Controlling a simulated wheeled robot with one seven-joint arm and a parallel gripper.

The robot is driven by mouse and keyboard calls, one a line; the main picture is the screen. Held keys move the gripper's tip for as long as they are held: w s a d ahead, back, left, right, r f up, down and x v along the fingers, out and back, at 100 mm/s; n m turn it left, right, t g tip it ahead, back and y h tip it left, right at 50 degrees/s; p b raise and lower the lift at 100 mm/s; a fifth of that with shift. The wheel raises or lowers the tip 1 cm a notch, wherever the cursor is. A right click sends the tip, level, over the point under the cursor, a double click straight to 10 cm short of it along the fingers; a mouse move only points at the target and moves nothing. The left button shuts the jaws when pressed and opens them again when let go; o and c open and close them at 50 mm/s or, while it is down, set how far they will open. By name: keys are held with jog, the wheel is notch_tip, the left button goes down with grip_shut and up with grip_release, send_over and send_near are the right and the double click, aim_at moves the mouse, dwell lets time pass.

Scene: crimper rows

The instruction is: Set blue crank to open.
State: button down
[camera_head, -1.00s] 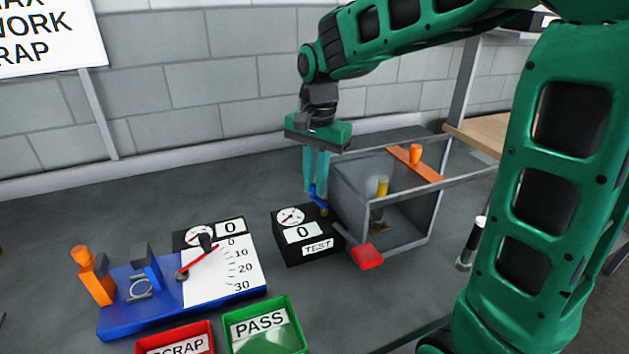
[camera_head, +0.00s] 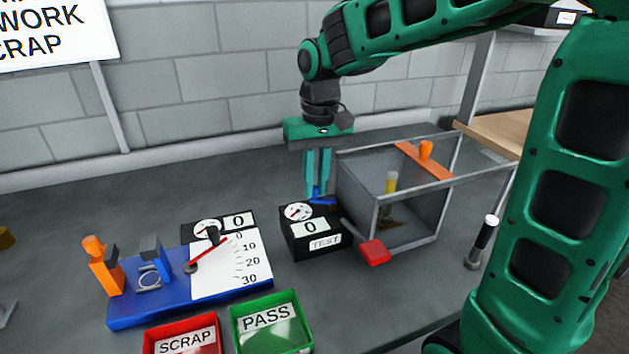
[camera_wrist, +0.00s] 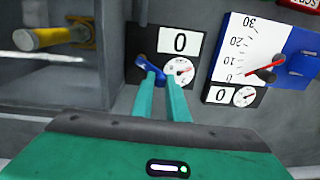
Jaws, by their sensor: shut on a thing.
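The blue crank (camera_head: 325,202) is on top of the black TEST box (camera_head: 312,228), to the right of its round gauge. The box's display reads 0. My gripper (camera_head: 316,191) reaches down from above with its teal fingers shut on the crank. In the wrist view the crank (camera_wrist: 147,67) shows at the fingertips (camera_wrist: 162,78), beside the gauge (camera_wrist: 179,71). The fingers cover part of the crank. I see no open or closed marking on it.
A grey chamber (camera_head: 402,235) with a red-handled lever (camera_head: 375,252) stands close right of the box. A blue gauge fixture (camera_head: 190,302) is at left. The green PASS bin (camera_head: 271,345) and red SCRAP bin (camera_head: 183,350) are in front. A black-handled tool (camera_head: 484,240) stands right.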

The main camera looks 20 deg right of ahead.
aim_at(317, 188)
jog(key=shift+s+a+n, duration=0.15)
jog(key=shift+s+n, duration=0.05)
jog(key=shift+n, duration=0.5)
jog(key=c, duration=2)
grip_release()
jog(key=shift+s, duration=0.1)
jog(key=shift+r, duration=0.15)
notch_tip(317, 188, up, 10)
jog(key=shift+d+r, duration=0.25)
jog(key=shift+d, duration=0.05)
